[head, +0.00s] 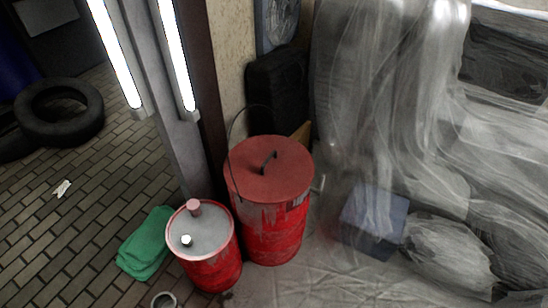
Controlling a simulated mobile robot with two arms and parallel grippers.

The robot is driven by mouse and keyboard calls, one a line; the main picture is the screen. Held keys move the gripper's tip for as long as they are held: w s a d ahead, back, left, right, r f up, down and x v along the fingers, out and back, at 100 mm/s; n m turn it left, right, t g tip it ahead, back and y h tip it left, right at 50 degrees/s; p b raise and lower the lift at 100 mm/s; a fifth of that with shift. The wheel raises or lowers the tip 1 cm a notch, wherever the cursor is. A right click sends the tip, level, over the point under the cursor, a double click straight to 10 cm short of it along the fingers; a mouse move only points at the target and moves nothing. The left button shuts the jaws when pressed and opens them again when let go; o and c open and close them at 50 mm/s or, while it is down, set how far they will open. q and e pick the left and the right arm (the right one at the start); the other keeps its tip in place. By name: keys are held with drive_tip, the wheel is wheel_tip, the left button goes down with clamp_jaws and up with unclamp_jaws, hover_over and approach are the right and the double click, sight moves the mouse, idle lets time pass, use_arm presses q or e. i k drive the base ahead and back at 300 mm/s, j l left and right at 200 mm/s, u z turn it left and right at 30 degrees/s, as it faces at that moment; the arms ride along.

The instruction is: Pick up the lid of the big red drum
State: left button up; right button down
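The big red drum (276,230) stands on the floor near the middle of the head view, next to a pillar. Its round red lid (285,178) lies on top and has a small dark handle (268,162) at its middle. A thin wire bail rises at the drum's left rim. Neither of my grippers shows in the head view.
A smaller red drum (213,271) with a grey top stands close at its left. A green cloth (146,245) and a small can (163,300) lie nearby. A blue box (374,222) and plastic-sheeted objects (400,110) fill the right. Tires (60,112) lie at far left.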

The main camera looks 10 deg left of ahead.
sight(266, 169)
drive_tip(key=i+l+u, duration=0.35)
drive_tip(key=i+l, duration=0.8)
drive_tip(key=l, duration=0.1)
